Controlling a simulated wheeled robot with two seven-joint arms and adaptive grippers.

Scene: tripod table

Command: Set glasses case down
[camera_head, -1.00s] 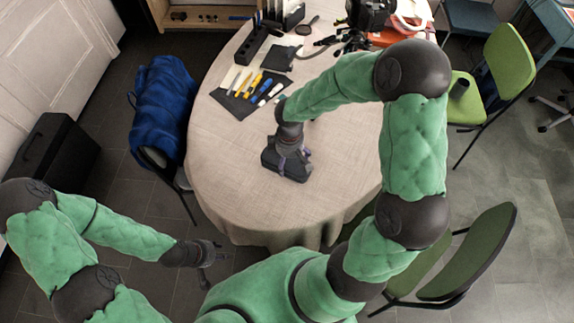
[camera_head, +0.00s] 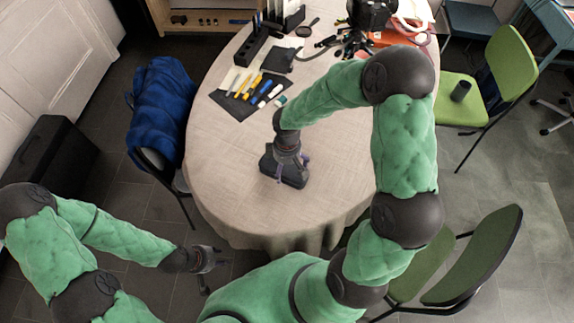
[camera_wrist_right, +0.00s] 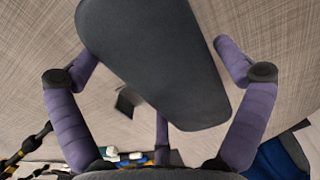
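The dark grey glasses case (camera_wrist_right: 155,55) fills the upper middle of the right wrist view, its far end cut off by the frame. In the head view the case (camera_head: 268,167) is on or just above the table, partly hidden under my right gripper (camera_head: 290,165). The purple fingers of the right gripper (camera_wrist_right: 158,55) stand wide on both sides of the case. A narrow gap shows at the right finger; the left fingertip meets the case's edge in the picture. My left gripper (camera_head: 212,262) hangs off the table's near-left side, empty; its fingers are too small to judge.
The cloth-covered oval table (camera_head: 230,195) is clear around the case. A dark mat (camera_head: 228,104) with several markers lies farther back, and a camera tripod (camera_head: 355,42) stands behind right. A chair with a blue jacket (camera_head: 165,110) is left; green chairs (camera_head: 480,255) are right.

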